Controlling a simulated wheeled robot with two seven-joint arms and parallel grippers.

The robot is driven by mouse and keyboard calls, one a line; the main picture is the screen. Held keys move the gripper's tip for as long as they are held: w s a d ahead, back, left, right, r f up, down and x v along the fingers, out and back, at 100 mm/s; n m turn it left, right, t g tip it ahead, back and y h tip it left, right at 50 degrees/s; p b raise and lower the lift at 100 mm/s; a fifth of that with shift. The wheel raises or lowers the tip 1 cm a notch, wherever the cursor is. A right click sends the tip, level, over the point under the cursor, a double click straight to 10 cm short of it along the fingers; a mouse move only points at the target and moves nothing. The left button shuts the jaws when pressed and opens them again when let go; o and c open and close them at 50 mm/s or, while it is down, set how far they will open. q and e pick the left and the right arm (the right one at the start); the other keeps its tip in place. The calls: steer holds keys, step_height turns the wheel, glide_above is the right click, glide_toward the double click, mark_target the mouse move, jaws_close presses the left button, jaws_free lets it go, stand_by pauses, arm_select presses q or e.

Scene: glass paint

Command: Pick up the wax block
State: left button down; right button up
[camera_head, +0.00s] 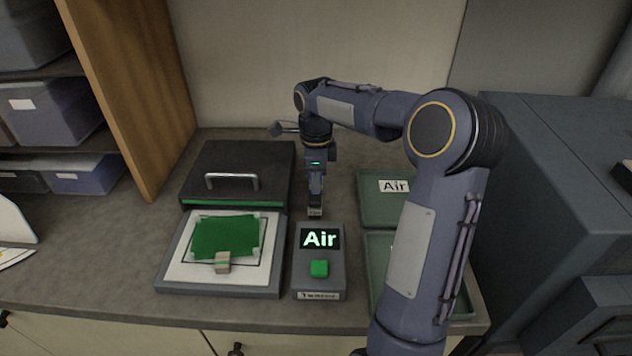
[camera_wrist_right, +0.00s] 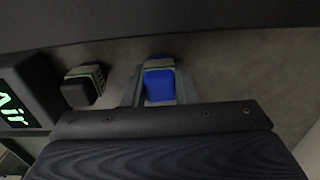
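My right gripper (camera_head: 316,190) points down behind the Air display. In the right wrist view its two fingers stand on either side of a blue block (camera_wrist_right: 159,84) with a pale band; whether they press on it cannot be told. A dark block (camera_wrist_right: 83,88) with a pale band stands beside it, nearer the display; a small block (camera_head: 315,212) shows there in the head view. A beige banded block (camera_head: 222,263) rests on the front edge of a green sheet (camera_head: 226,237). Which block is the wax block is not clear. My left gripper is not in view.
The Air display unit (camera_head: 320,267) with a green button stands in front of the gripper. A white-topped board (camera_head: 183,268) and a black handled box (camera_head: 240,162) are to the left. Green trays (camera_head: 372,211) lie to the right, partly behind my right arm.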

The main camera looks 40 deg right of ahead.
steer(key=shift+c, duration=1.2)
steer(key=shift+r, duration=0.2)
